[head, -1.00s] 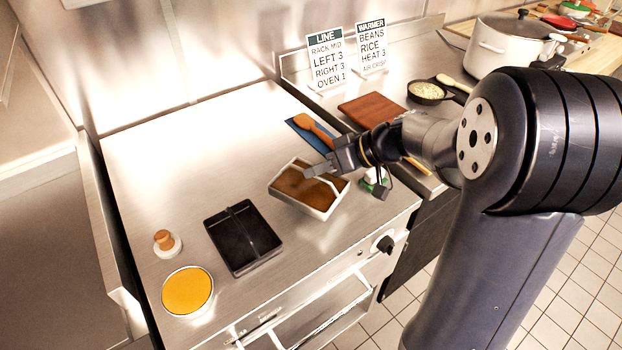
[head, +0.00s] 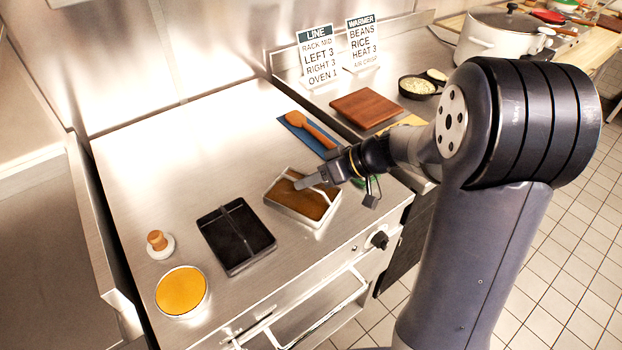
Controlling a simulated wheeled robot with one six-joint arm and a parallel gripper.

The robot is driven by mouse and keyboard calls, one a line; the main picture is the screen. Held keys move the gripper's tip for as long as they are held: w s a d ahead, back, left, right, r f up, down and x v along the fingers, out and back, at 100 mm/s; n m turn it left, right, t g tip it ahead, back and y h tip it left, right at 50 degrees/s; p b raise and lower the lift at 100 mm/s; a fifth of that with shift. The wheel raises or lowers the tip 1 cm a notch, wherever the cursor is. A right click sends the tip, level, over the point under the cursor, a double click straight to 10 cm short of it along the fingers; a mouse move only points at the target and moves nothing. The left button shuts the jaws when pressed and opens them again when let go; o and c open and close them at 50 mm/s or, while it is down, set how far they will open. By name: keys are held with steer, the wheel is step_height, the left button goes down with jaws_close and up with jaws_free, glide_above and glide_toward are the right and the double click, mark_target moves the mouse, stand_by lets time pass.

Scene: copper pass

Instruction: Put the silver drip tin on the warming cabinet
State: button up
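The silver drip tin (head: 327,218) is a shallow rectangular pan with pale metal walls and a brown inside. It sits low over the steel top of the warming cabinet (head: 165,130), right of centre near the front edge, and looks nearly level. Whether its whole base touches the top is hard to tell. My gripper (head: 304,182) reaches in from the right, with its fingers over the tin's middle. It appears shut on the tin's crossbar, though the fingers partly hide the grip.
A black tin (head: 233,250), an orange-topped round container (head: 182,291) and a wooden-knobbed press (head: 159,242) stand left. A wooden spatula (head: 312,130) on a blue cloth lies behind. A brown board (head: 366,108) and small pan (head: 417,88) stand on the right counter. The cabinet's rear left is clear.

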steer(key=shift+r, duration=0.2)
steer(key=v, duration=1.2)
steer(key=shift+b, duration=0.35)
